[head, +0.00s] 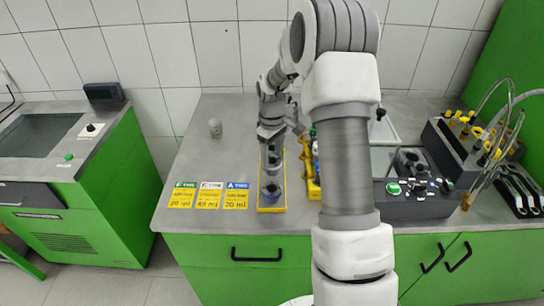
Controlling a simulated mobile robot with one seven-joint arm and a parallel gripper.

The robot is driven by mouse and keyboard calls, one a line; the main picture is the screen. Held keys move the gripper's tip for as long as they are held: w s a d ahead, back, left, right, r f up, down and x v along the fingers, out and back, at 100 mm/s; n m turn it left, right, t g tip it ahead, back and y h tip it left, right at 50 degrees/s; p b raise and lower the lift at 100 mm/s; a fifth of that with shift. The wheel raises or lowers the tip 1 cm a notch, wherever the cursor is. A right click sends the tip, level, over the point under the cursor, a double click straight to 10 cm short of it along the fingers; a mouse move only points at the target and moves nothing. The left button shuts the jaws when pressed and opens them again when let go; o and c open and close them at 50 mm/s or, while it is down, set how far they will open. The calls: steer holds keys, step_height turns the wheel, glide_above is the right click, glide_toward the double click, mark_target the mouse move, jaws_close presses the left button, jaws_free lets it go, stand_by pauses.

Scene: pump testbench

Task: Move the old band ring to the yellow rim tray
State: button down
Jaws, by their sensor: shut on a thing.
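The yellow rim tray (271,209) is a narrow tray near the front edge of the grey bench, left of my upper arm. My gripper (272,183) points down over the tray's front half. It is shut on a small dark, bluish round thing (272,192), which looks like the old band ring. The ring is low over the tray floor; I cannot tell whether it touches it. The fingers are small and partly hidden by the wrist.
Three yellow labelled cards (209,195) lie left of the tray. Another yellow-edged holder (309,170) is close on the right, partly behind my arm. A dark pump unit (425,195) stands further right.

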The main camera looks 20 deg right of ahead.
steer(key=shift+f, duration=0.1)
stand_by(0.3)
steer(key=shift+f+b, duration=0.5)
steer(key=shift+f, duration=0.15)
steer(key=shift+f+b, duration=0.35)
steer(key=shift+f, duration=0.15)
stand_by(0.8)
jaws_free()
step_height(320, 180, up, 7)
steer(key=p, duration=0.4)
steer(key=shift+p, duration=0.35)
stand_by(0.6)
